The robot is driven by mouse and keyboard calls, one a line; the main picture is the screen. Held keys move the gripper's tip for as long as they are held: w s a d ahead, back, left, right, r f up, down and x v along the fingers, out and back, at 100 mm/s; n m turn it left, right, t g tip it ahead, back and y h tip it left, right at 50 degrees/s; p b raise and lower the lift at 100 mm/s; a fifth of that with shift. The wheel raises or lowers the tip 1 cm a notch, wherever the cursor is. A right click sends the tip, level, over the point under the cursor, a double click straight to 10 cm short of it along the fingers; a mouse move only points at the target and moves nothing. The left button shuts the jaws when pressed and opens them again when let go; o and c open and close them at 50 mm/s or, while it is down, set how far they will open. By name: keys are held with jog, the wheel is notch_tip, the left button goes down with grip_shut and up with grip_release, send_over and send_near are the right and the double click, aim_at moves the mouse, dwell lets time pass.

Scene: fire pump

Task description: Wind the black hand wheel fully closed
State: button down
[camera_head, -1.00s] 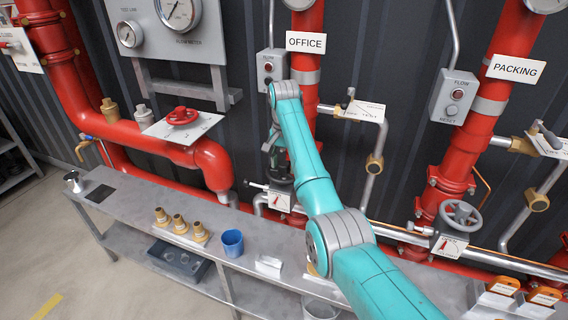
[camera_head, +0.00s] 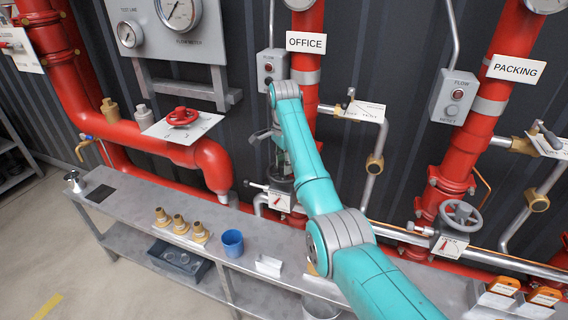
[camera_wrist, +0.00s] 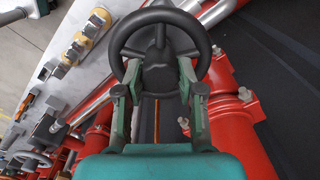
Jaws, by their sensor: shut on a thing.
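The black hand wheel (camera_wrist: 118,48) fills the top middle of the wrist view, its ring and hub seen close up. My gripper (camera_wrist: 159,82) has one finger on each side of the wheel's near part and is shut on it. The exact contact at the rim is partly hidden by the fingers. In the head view my gripper (camera_head: 273,142) is beyond my teal arm, below the OFFICE sign. There the wheel is mostly hidden. A white dial plate (camera_head: 280,201) with a red mark sits just below it.
The red hand wheel (camera_head: 182,116) is to the left, and a grey hand wheel (camera_head: 461,215) is at right. Red pipes (camera_head: 212,160) flank the arm. The bench (camera_head: 120,205) below holds brass fittings (camera_head: 180,224) and a blue cup (camera_head: 232,243).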

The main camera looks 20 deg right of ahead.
jog(key=shift+f+m, duration=0.1)
jog(key=shift+m, duration=0.6)
jog(key=m, duration=0.7)
jog(key=shift+m, duration=0.4)
jog(key=m, duration=0.4)
jog(key=shift+s, duration=0.1)
jog(key=m, duration=0.4)
